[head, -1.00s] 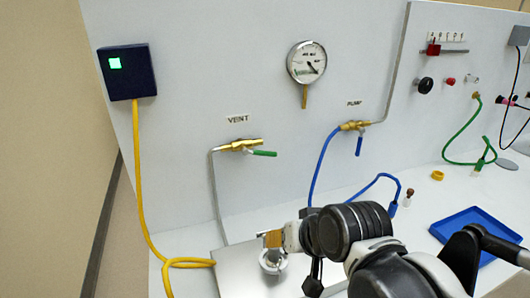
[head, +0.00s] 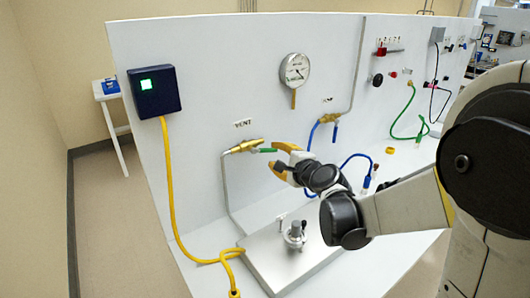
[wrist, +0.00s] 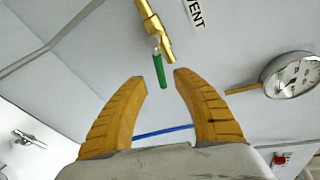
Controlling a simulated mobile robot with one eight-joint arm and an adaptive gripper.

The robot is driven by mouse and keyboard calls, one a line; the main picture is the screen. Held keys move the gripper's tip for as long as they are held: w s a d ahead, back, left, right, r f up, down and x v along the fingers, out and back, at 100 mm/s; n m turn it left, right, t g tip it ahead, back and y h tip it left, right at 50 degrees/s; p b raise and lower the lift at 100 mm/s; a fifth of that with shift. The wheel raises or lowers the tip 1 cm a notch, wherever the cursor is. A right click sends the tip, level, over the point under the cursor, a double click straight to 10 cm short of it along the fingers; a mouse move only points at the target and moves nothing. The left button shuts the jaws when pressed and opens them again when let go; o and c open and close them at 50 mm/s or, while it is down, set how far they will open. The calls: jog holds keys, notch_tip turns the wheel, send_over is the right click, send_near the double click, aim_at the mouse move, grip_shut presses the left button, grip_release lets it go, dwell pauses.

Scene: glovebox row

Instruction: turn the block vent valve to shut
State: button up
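The vent valve is a brass body (head: 246,145) under the VENT label on the white panel, with a green lever handle (head: 268,150) pointing right, roughly in line with the body in the head view. In the wrist view the brass body (wrist: 155,28) is at the top and the green handle (wrist: 159,70) points down toward the gap between my fingers. My gripper (wrist: 160,78) is open and empty, with its yellow fingers spread to either side of the handle's free end. In the head view my gripper (head: 280,160) is just right of the handle; contact cannot be told.
A round gauge (head: 295,70) and the PUMP valve with a blue handle (head: 335,133) are on the panel to the right. A metal plate with a fitting (head: 294,232) lies below. A yellow cable (head: 170,200) hangs from a dark box (head: 154,91) at left.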

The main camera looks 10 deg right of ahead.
aim_at(267, 151)
jog(key=b+x, duration=0.1)
jog(key=x, duration=0.5)
jog(key=shift+w+a+f, duration=0.1)
jog(key=shift+w+a, duration=0.05)
jog(key=shift+w, duration=0.05)
grip_shut()
